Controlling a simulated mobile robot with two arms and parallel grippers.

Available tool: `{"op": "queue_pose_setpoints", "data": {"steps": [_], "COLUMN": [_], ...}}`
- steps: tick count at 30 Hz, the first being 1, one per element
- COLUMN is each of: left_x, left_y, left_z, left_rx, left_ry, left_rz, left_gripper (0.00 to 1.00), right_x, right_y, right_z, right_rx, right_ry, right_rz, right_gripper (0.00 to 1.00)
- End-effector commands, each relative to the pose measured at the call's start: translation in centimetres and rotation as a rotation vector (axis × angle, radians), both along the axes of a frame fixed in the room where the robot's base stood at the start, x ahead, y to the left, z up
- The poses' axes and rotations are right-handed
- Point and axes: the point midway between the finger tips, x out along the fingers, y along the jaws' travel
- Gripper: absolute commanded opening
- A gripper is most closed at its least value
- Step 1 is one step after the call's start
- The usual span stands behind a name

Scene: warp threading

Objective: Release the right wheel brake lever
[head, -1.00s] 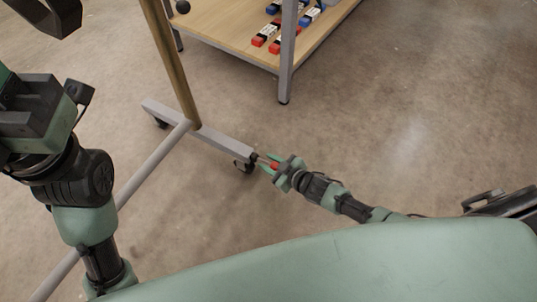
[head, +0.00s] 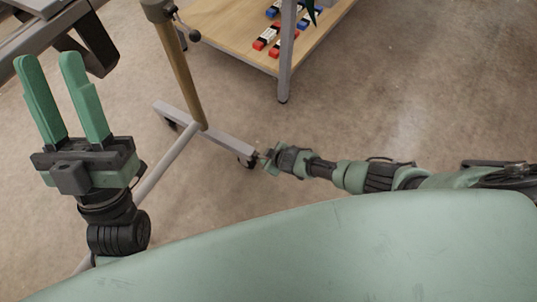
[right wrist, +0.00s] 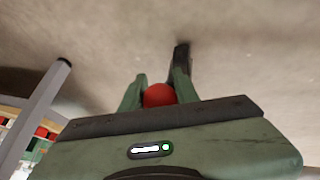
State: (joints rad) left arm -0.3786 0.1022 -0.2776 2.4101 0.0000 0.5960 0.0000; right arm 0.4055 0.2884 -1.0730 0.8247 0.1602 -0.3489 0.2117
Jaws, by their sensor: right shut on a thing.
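The right wheel (head: 252,162) is a dark caster under the right end of the grey stand foot (head: 225,141). My right gripper (head: 265,158) is right at this caster, low over the floor. In the right wrist view, a red rounded knob (right wrist: 159,95), which looks like the brake lever's end, sits between the two green fingers of my right gripper (right wrist: 158,88). It is shut on the knob. The lever's shaft and its angle are hidden. My left gripper (head: 45,62) is open and empty at the upper left, fingers pointing up.
A brass post (head: 183,85) with a small black-knobbed handle rises from the foot. A grey bar (head: 165,166) runs from the foot toward me. A wooden shelf (head: 222,30) with red and blue blocks stands behind. The floor on the right is clear.

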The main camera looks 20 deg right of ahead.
Motion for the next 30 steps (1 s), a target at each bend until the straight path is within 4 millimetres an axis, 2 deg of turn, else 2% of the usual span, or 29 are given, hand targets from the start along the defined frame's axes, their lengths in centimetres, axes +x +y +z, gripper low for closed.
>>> {"op": "queue_pose_setpoints", "data": {"steps": [3,9,25,26,27,28,30], "left_x": [2.0,3.8,4.5,4.5,4.5,4.5,4.5], "left_y": [-0.4,-0.7,-0.8,-0.8,-0.8,-0.8,-0.8], "left_z": [-0.9,-2.4,-3.1,-3.1,-3.1,-3.1,-3.1], "left_rx": [0.035,0.071,0.085,0.085,0.084,0.084,0.084], "left_ry": [0.115,0.231,0.274,0.274,0.273,0.273,0.273], "left_rz": [0.005,0.012,0.015,0.015,0.015,0.015,0.015], "left_gripper": [0.36,0.36,0.36,0.36,0.36,0.36,0.36], "right_x": [0.1,0.1,0.1,0.1,0.1,0.1,0.1], "right_y": [-0.1,-0.1,-0.1,-0.1,-0.1,-0.1,0.0], "right_z": [0.3,0.3,0.3,0.3,0.3,0.3,0.3], "right_rx": [-0.025,-0.048,-0.056,-0.056,-0.056,-0.056,-0.055], "right_ry": [0.025,0.049,0.059,0.059,0.058,0.058,0.057], "right_rz": [-0.002,-0.001,-0.003,-0.003,-0.002,-0.002,-0.002], "right_gripper": [0.00,0.00,0.00,0.33,0.44,0.52,0.52]}}
